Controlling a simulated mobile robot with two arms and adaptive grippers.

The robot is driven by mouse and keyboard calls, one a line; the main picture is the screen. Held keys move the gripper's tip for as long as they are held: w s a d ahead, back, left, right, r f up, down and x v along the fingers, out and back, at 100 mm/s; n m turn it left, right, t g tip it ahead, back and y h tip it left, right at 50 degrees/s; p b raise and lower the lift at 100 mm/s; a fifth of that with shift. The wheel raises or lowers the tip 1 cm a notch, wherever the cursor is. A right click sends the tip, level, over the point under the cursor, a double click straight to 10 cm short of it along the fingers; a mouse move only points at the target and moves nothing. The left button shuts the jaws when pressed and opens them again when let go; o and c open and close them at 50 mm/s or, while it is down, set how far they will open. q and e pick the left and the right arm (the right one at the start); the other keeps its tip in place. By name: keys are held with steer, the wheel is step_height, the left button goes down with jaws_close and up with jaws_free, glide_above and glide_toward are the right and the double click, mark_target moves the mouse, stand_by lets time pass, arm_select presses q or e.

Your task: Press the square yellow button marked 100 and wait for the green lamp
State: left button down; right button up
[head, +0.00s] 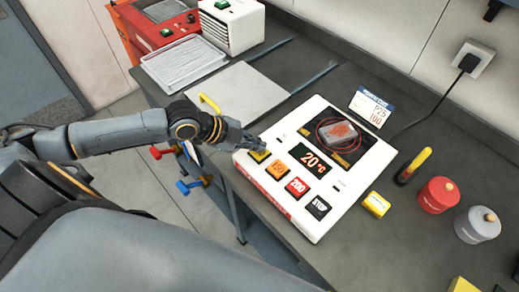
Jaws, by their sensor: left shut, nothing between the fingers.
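The white heating unit (349,203) stands on the grey bench, with a row of square buttons along its front left. The yellow button (261,157) is at the row's upper left end, and its marking is partly hidden by my gripper. My left gripper (262,147) is shut and empty, with its fingertips at or just above the yellow button; I cannot tell whether they touch. The display (312,161) reads 20 °C. No lit green lamp shows on the unit. My right gripper is out of view.
An orange button (278,170), a red 200 button (297,187) and a black STOP button (318,207) continue the row. A grey part (339,132) lies inside a red ring on the unit. A card (372,106), yellow block (376,204) and red can (438,195) stand nearby.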

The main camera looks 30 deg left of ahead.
mark_target(257, 152)
arm_select(q)
steer(key=shift+f+b, duration=0.3)
steer(key=shift+f, duration=0.35)
stand_by(0.7)
steer(key=shift+r, duration=0.1)
steer(key=shift+r+p, duration=0.85)
steer(key=shift+p, duration=0.15)
steer(key=shift+r, duration=0.15)
step_height(257, 152, up, 5)
steer(key=p, duration=0.5)
stand_by(0.5)
